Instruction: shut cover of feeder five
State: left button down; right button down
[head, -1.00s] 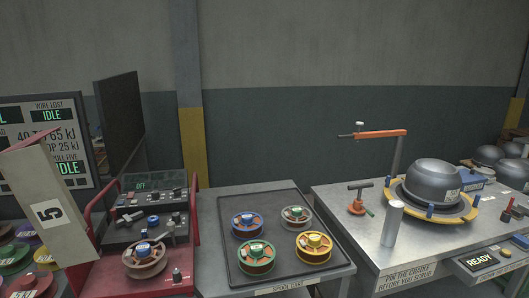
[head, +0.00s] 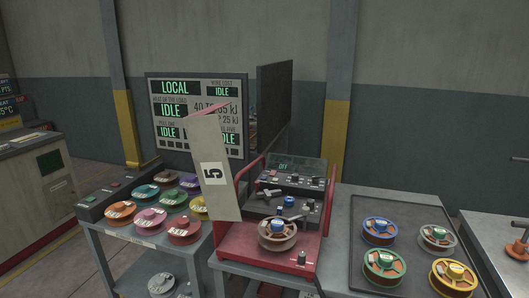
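Feeder five is the red machine (head: 238,240) in the middle of the head view. Its beige cover (head: 208,160), marked with a sideways 5, stands raised and slightly tilted at the feeder's left side. The inside lies open to view. A brown spool with a blue hub (head: 277,234) sits at the front of the feeder, with a small lever above it. A dark control panel (head: 290,178) behind shows OFF. Neither of my grippers is in view.
A cart with several coloured spools (head: 119,211) stands left of the feeder. A dark tray (head: 366,290) with several spools lies on the table to the right. Behind stand a status board (head: 173,105) and a dark upright panel (head: 275,95).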

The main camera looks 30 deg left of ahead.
aim_at(203, 128)
jog(key=j, duration=0.6)
jog(key=k+j, duration=0.15)
jog(key=j, duration=1.1)
jog(key=k+j, duration=0.15)
jog(key=j, duration=1.05)
jog(key=k+z, duration=0.05)
